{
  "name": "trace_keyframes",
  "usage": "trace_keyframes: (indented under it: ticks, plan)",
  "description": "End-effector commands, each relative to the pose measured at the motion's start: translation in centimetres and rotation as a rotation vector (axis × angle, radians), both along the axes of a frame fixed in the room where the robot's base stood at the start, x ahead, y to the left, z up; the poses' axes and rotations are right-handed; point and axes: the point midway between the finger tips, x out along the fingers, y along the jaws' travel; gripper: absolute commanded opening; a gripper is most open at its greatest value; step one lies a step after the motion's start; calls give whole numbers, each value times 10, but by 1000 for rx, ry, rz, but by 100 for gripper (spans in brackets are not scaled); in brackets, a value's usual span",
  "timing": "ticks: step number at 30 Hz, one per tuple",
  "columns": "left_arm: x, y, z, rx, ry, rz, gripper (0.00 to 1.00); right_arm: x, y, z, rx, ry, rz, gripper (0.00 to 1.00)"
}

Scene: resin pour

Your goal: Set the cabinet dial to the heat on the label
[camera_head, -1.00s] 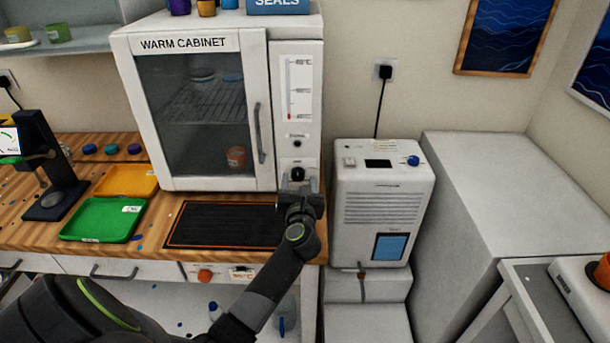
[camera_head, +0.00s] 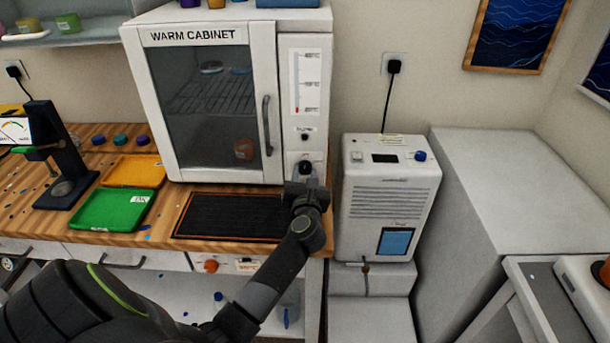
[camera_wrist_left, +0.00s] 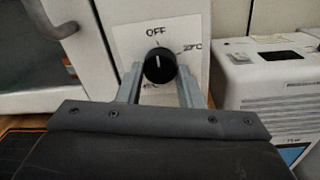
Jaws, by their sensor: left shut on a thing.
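The warm cabinet (camera_head: 200,100) stands on the bench with its glass door shut. Its black dial (camera_head: 305,168) is low on the right front panel. In the left wrist view the dial (camera_wrist_left: 159,65) shows a white pointer line pointing about straight up, near the OFF mark. A 27C mark is at its right; a mark at lower left is partly hidden. My left gripper (camera_wrist_left: 160,88) has its fingers on either side of the dial, shut on it. A thermometer strip (camera_head: 307,83) is above the dial, red at its bottom. My right gripper is out of view.
A black mat (camera_head: 235,217) lies below the cabinet. Green (camera_head: 105,210) and orange (camera_head: 135,171) trays are to its left. A white machine (camera_head: 385,200) stands close to the right of the cabinet. A small label (camera_head: 247,265) on the bench front is too blurred to read.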

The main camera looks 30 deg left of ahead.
Motion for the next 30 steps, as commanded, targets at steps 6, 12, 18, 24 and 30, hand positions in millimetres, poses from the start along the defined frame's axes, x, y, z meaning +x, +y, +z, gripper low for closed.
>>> trace_keyframes:
  ticks: [6, 12, 18, 24, 30]
  plan:
    - [0, 0, 3, 103, 65, 1, 10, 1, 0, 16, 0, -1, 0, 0]
    - [-1, 1, 4, 253, 158, 0, 10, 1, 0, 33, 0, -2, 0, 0]
    - [-1, 1, 4, 416, 257, 0, 10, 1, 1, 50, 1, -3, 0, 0]
    - [-1, 2, 4, 578, 356, -2, 10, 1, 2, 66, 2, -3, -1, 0]
    - [-1, 2, 4, 732, 450, -1, 10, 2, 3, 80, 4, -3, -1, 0]
